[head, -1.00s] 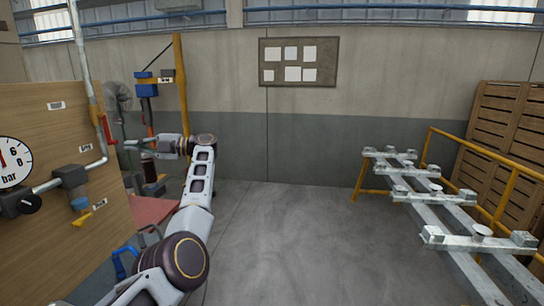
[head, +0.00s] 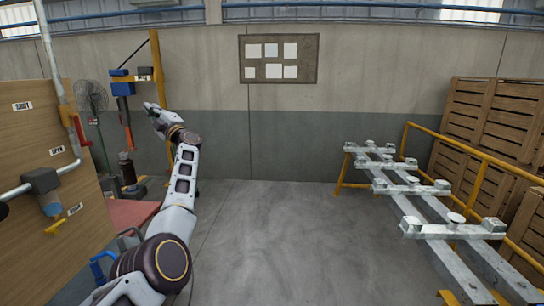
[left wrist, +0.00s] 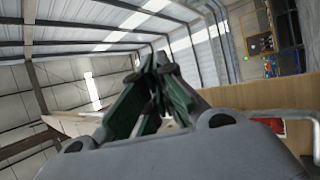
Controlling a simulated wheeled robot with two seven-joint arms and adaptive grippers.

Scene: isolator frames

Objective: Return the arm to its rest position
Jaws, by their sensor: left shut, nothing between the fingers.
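My left arm reaches up from the bottom of the head view. Its left gripper (head: 150,107) is raised in front of the grey wall, to the right of the wooden panel and apart from it. In the left wrist view the green-padded fingers (left wrist: 153,92) come together at their tips with nothing between them. That view looks up toward the roof and wall. My right gripper is in neither view.
The wooden panel (head: 35,130) with pipes and a red-handled valve (head: 80,130) stands at the left. A blue and yellow post hoist (head: 122,88) is behind the gripper. A metal rack (head: 410,190) and wooden crates (head: 480,125) stand at the right. The floor (head: 290,240) between is clear.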

